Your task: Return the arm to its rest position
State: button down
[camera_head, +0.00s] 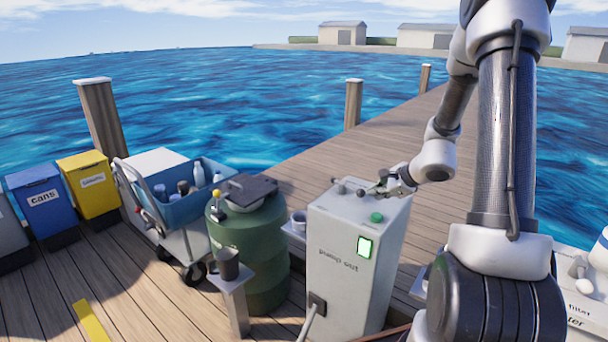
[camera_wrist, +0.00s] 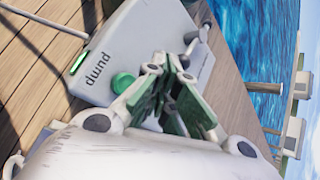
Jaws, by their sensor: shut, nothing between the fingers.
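My arm reaches down from the upper right in the head view, and my gripper (camera_head: 372,189) is over the top of the grey pump-out cabinet (camera_head: 340,262). In the wrist view my gripper (camera_wrist: 180,75) is shut and empty, its fingers close together. The cabinet (camera_wrist: 130,45) lies just beyond the fingers there. A lit green panel (camera_head: 365,247) is on the cabinet front. Whether the fingertips touch the cabinet cannot be told.
A green barrel (camera_head: 255,245) with a dark lid stands left of the cabinet, beside a small stand holding a dark mug (camera_head: 228,264). A cart (camera_head: 165,215), a yellow bin (camera_head: 92,188) and a blue bin (camera_head: 45,205) are further left. Open dock planks (camera_head: 400,125) stretch behind, beside water.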

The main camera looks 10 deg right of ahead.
jog(key=shift+s+a, duration=0.1)
jog(key=shift+a, duration=0.1)
jog(key=s+n, duration=0.1)
jog(key=s+a+f+n+g+y, duration=0.1)
jog(key=s, duration=0.1)
jog(key=s+a, duration=0.1)
jog(key=shift+s+f+n+y, duration=0.2)
jog(key=shift+n+y, duration=0.1)
jog(key=shift+n, duration=0.1)
jog(key=s+a+r+n+g+h, duration=0.1)
jog(key=s+a+r+n+h, duration=0.1)
jog(key=s+r+n, duration=0.8)
jog(key=s+a+r+n+g+h, duration=0.1)
jog(key=s+r+n+g+h, duration=0.1)
jog(key=s+r+n, duration=0.8)
jog(key=s+r, duration=0.2)
jog(key=s, duration=0.4)
jog(key=shift+a+r+h, duration=0.25)
jog(key=shift+a+h, duration=0.15)
